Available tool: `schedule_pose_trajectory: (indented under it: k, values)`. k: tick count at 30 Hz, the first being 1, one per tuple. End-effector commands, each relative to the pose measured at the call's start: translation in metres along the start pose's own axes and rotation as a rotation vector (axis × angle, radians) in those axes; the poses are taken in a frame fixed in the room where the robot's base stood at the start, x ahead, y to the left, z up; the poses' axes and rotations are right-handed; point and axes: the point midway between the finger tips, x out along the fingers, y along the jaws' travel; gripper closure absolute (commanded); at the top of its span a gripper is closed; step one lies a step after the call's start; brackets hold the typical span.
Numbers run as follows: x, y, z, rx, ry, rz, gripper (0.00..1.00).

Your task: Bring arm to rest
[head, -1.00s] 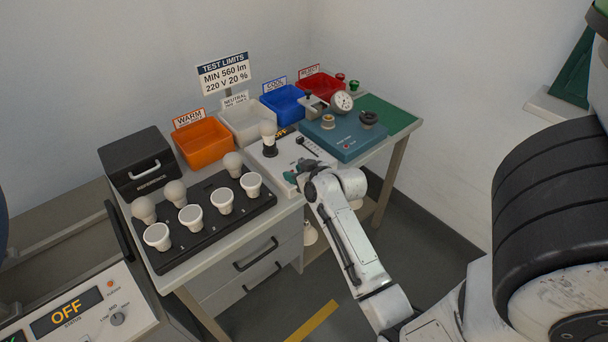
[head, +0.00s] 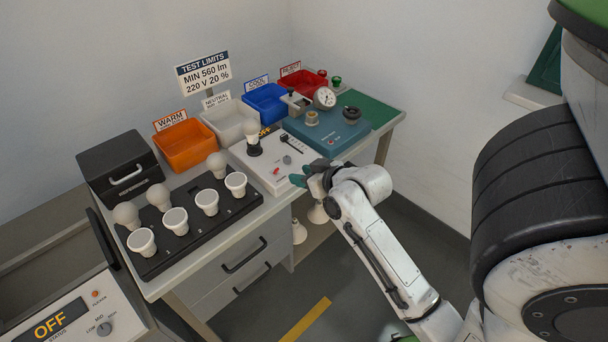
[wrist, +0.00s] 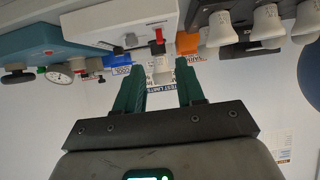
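My arm reaches from the lower right toward the front edge of the workbench (head: 228,232). My gripper (head: 300,178), with green fingers, is beside the front right corner of the white tester (head: 262,168). In the wrist view the two green fingers (wrist: 160,66) are apart with nothing held between them. The bulb (wrist: 162,70) seen through the gap stands farther off, in the tester's socket. It also shows in the head view (head: 251,132). The wrist view appears upside down, with the bench at its top.
A black tray (head: 190,232) holds several bulbs at the front left. Orange (head: 188,146), white (head: 232,124), blue (head: 268,103) and red (head: 303,85) bins line the back. A teal device with a dial (head: 330,132) sits right. Open floor (head: 370,300) lies in front.

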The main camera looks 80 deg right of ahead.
Motion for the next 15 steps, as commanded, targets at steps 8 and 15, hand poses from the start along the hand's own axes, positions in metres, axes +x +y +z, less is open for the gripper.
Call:
schedule_pose_trajectory:
  k: [8,15]
  values:
    - [0.0,0.0,0.0,0.0,0.0,0.0,0.62]
    - [0.003,-0.018,0.011,-0.02,-0.055,-0.032,0.62]
